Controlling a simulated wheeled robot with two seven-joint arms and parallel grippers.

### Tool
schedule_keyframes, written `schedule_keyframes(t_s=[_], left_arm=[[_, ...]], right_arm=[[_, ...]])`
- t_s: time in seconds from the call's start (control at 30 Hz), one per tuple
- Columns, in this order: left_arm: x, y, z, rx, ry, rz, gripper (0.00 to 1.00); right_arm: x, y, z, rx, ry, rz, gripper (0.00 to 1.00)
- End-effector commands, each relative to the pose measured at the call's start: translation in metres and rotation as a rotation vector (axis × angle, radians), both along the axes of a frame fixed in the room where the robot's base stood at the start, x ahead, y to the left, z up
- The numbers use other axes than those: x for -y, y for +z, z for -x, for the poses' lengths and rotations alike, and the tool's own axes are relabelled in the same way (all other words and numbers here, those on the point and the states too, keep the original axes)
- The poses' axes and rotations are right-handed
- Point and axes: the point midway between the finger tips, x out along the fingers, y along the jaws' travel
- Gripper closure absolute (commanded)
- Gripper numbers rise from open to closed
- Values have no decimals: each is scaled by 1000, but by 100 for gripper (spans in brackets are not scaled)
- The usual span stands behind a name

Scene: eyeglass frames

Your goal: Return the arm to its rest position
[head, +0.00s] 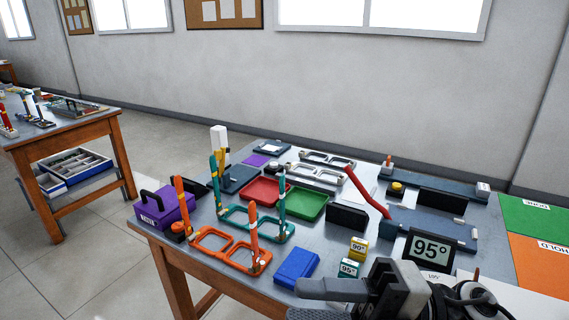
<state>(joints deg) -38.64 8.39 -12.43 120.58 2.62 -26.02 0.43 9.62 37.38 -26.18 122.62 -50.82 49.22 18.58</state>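My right gripper (318,289) is at the bottom of the head view, over the front edge of the workbench (222,285). Its grey finger points left, in front of the blue box and the small 95° block. I see nothing held in it, but the gap between its fingers is not clear. My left gripper is not in view. An orange eyeglass frame (213,251) with upright temples lies at the front left of the bench. A teal eyeglass frame (268,226) lies behind it, and grey frames (316,174) lie farther back.
A blue box (296,267), a yellow 90° block (358,247), a green 95° block (348,268) and a 95° display (431,250) stand near my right gripper. A purple box (164,209) is at left. Green (535,218) and orange (540,262) mats lie at right.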

Motion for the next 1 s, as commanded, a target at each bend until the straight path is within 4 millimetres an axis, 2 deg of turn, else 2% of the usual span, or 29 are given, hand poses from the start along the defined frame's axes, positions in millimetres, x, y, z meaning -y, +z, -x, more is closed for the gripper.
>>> schedule_keyframes(t_s=[0.03, 0.07, 0.1, 0.17, 0.23, 0.33, 0.4, 0.5, 0.53, 0.6, 0.7, 1.0], left_arm=[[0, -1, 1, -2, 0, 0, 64], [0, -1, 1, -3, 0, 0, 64], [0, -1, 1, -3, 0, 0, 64], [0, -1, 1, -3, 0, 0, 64], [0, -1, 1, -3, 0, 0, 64], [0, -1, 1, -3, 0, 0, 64], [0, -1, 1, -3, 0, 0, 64], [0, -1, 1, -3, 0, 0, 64], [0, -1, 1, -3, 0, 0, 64], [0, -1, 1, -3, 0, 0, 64], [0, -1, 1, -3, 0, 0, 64], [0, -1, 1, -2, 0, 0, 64]], right_arm=[[3, 2, -17, -160, -128, -160, 67], [9, 0, -30, -258, -214, -245, 67], [20, -9, -47, -395, -334, -340, 67], [41, -39, -70, -619, -523, -453, 67], [65, -87, -82, -870, -718, -528, 67], [88, -158, -73, -1181, -935, -560, 67], [98, -202, -56, -1370, -1047, -554, 67], [104, -249, -26, -1587, -1159, -526, 67], [104, -260, -18, -1639, -1182, -517, 67], [105, -279, -1, -1734, -1223, -496, 67], [105, -293, 14, -1813, -1252, -475, 67], [104, -298, 18, -1839, -1260, -468, 67]])
